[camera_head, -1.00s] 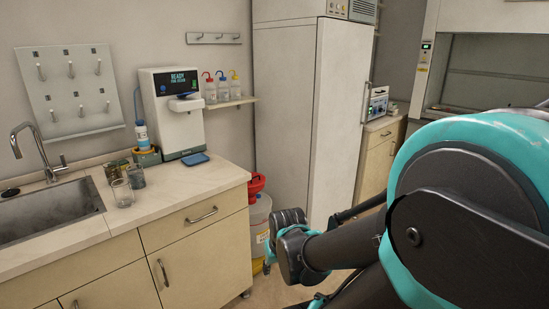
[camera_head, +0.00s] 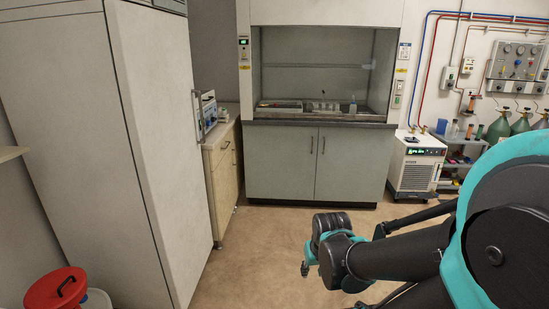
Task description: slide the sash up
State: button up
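A fume hood (camera_head: 325,14) stands against the far wall in the head view, above a grey two-door cabinet (camera_head: 283,165). The sash (camera_head: 315,52) looks like a clear pane in the hood's front; its lower edge and exact height are hard to tell. Bottles and small items show on the hood's work surface. My arm reaches in from the right, and its end with my gripper (camera_head: 305,268) is low over the floor, well short of the hood and touching nothing. The fingers are too small and turned away to show whether they are open.
A tall light cabinet (camera_head: 150,140) stands at left, with a low cabinet (camera_head: 222,175) bearing an instrument beyond it. A red-lidded bin (camera_head: 55,290) is at lower left. A white chiller (camera_head: 415,165) and green gas cylinders (camera_head: 497,128) are at right. The floor before the hood is clear.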

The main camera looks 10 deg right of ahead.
aim_at(266, 114)
jog(key=i+l, duration=0.15)
jog(key=i, duration=0.5)
jog(key=i+l, duration=0.15)
jog(key=i, duration=0.5)
